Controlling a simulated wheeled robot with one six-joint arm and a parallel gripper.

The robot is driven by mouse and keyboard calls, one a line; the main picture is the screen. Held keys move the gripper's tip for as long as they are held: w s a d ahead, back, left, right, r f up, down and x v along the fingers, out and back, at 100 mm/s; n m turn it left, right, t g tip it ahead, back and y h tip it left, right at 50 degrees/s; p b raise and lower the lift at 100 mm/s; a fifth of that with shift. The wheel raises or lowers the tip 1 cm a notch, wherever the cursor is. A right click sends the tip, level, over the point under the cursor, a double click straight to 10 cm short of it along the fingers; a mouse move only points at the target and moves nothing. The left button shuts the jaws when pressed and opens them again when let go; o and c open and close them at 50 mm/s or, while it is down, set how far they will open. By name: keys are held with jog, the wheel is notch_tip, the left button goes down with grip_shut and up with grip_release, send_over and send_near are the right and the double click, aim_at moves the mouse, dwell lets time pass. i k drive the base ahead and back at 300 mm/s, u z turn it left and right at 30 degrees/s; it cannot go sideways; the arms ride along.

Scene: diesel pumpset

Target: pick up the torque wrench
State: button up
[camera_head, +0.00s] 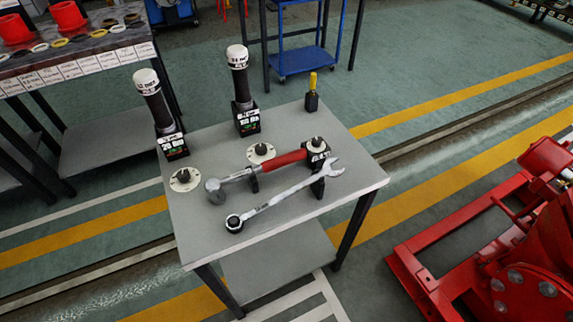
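The tool with a red grip (284,161), which looks like the torque wrench, lies across the grey table in the head view. Its round grey head (214,189) points left and its red grip points right. Small dark supports hold it up near the middle and at the right end. A long silver spanner (285,195) lies in front of it, with a ring end at the left and an open jaw at the right. My gripper is not in view.
A labelled bench (95,65) stands behind left. Red machinery (500,240) stands on the right.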

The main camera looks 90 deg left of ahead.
aim_at(214, 187)
jog(key=u, duration=3.35)
jog(key=i, duration=0.5)
jog(key=z, duration=0.05)
jog(key=k, duration=1.3)
jog(key=z, duration=0.75)
jog(key=i, duration=1.25)
jog(key=u, duration=0.7)
jog(key=i, duration=0.35)
jog(key=u, duration=0.3)
